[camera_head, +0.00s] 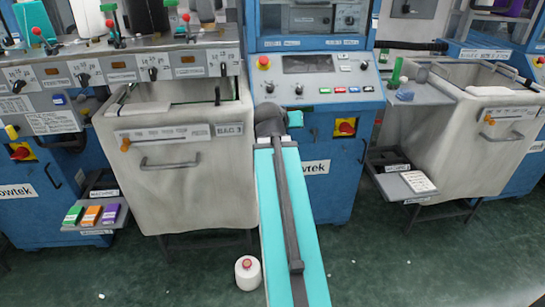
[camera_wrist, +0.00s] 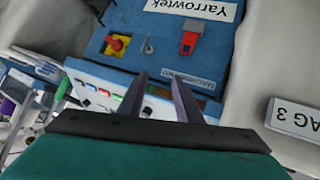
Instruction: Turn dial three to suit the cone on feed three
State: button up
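A row of black dials on white plates runs along the left machine's rail: the leftmost dial (camera_head: 19,86), a second (camera_head: 84,78), a third (camera_head: 153,73) and a rightmost one (camera_head: 223,69). Their markings are too small to read. I cannot tell which cone is on feed three. My gripper (camera_wrist: 160,76) is open and empty in the wrist view, its two dark fingers apart before a blue machine front. The dials are not recognisable in the wrist view.
The middle machine has a control panel (camera_head: 315,78) and a red-yellow switch (camera_head: 345,127). Fabric bins (camera_head: 170,180) and (camera_head: 460,150) stand either side. A white cone (camera_head: 247,273) stands on the green floor. Small trays (camera_head: 108,218) and (camera_head: 415,188) jut out low.

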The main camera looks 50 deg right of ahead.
jog(key=s+d+r+m+h+b, duration=0.1)
jog(key=s+d+r+m+h, duration=0.1)
jog(key=r, duration=0.9)
jog(key=s+d+r+m+t+h+b, duration=0.1)
jog(key=s+r+h, duration=0.4)
jog(key=r, duration=0.7)
jog(key=shift+s+d+m, duration=0.2)
jog(key=shift+d+m, duration=0.6)
jog(key=shift+d, duration=0.3)
